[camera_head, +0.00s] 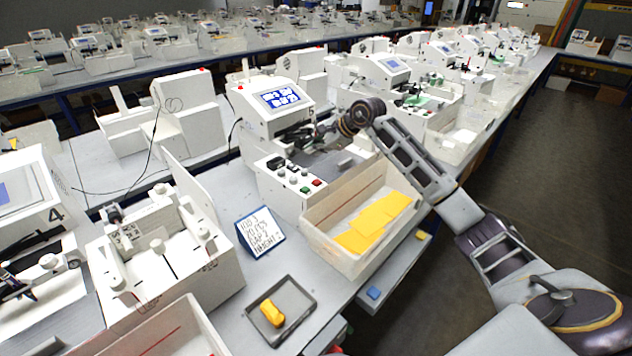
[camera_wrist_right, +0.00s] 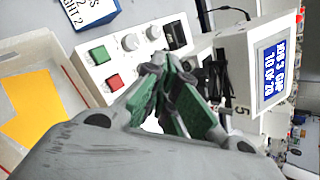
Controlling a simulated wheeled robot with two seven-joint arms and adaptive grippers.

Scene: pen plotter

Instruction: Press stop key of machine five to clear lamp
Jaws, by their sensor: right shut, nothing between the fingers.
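Machine five (camera_head: 275,112) stands at the centre of the head view, white with a lit blue screen (camera_head: 280,98). A "5" is printed below its screen (camera_wrist_right: 272,75) in the right wrist view. Its front panel (camera_head: 283,187) carries a green key (camera_head: 305,189) and a red key (camera_head: 317,182). The wrist view also shows the green key (camera_wrist_right: 99,54) and red key (camera_wrist_right: 114,83). A small red lamp (camera_head: 240,87) sits on top of the machine. My right gripper (camera_head: 284,142) is shut and empty, above the machine behind the keys; its fingertips (camera_wrist_right: 158,64) appear apart from both. My left gripper is out of view.
A white bin (camera_head: 318,238) with yellow sheets stands right of the panel. A handwritten sign (camera_head: 260,232) and a grey tray (camera_head: 301,325) with a yellow object (camera_head: 271,313) are in front. More machines stand on both sides and behind.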

